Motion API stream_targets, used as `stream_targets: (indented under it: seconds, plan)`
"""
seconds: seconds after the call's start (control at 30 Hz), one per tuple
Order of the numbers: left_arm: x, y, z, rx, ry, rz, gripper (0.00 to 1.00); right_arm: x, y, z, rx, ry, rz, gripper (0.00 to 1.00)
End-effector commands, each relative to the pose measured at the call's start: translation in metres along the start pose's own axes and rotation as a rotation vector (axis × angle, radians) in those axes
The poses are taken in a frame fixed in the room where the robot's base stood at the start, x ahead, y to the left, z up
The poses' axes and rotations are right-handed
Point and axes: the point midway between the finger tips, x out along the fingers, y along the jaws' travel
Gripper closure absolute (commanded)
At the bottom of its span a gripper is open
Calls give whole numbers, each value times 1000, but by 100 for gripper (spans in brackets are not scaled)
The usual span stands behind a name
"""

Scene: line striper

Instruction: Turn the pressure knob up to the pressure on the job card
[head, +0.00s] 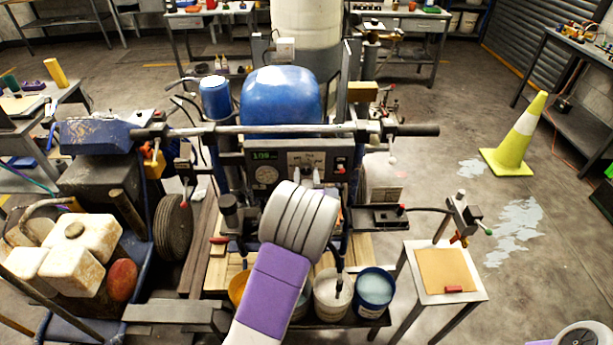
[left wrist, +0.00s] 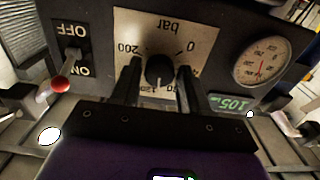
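The pressure knob (left wrist: 160,72) is a small black knob on a pale dial plate marked "bar", with 0 and 200 readable; the wrist picture is upside down. In the head view the dial plate (head: 307,158) is partly behind my left gripper (head: 308,176). In the left wrist view the left gripper (left wrist: 158,88) has one finger on each side of the knob, with narrow gaps seeming to show. A green digital display (left wrist: 231,103) reads about 105. A round gauge (left wrist: 262,61) sits beside the dial. I cannot make out a job card.
A handlebar (head: 290,130) runs above the panel. Paint buckets (head: 374,288) stand below. A small table (head: 420,297) with a tan board is at right, and a yellow cone (head: 520,140) stands beyond.

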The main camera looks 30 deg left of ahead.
Motion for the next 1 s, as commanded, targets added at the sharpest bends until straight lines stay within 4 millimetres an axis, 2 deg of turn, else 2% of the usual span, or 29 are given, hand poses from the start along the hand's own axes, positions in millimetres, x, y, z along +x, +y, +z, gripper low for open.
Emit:
stream_targets:
  seconds: [0.03,0.23,0.53,0.77,0.8,0.93,1.0]
  plan:
    - [0,0,0,0,0,0,64,0,0,0,0,0,0,100]
    - [0,0,0,0,0,0,94,0,0,0,0,0,0,100]
    - [0,0,0,91,-1,0,95,1,0,0,0,0,0,100]
    - [0,0,0,97,-1,0,95,1,0,0,0,0,0,100]
    - [0,0,0,97,-1,0,62,1,0,0,0,0,0,100]
    - [0,0,0,97,-1,0,42,1,0,0,0,0,0,100]
    - [0,0,0,97,-1,0,39,1,0,0,0,0,0,100]
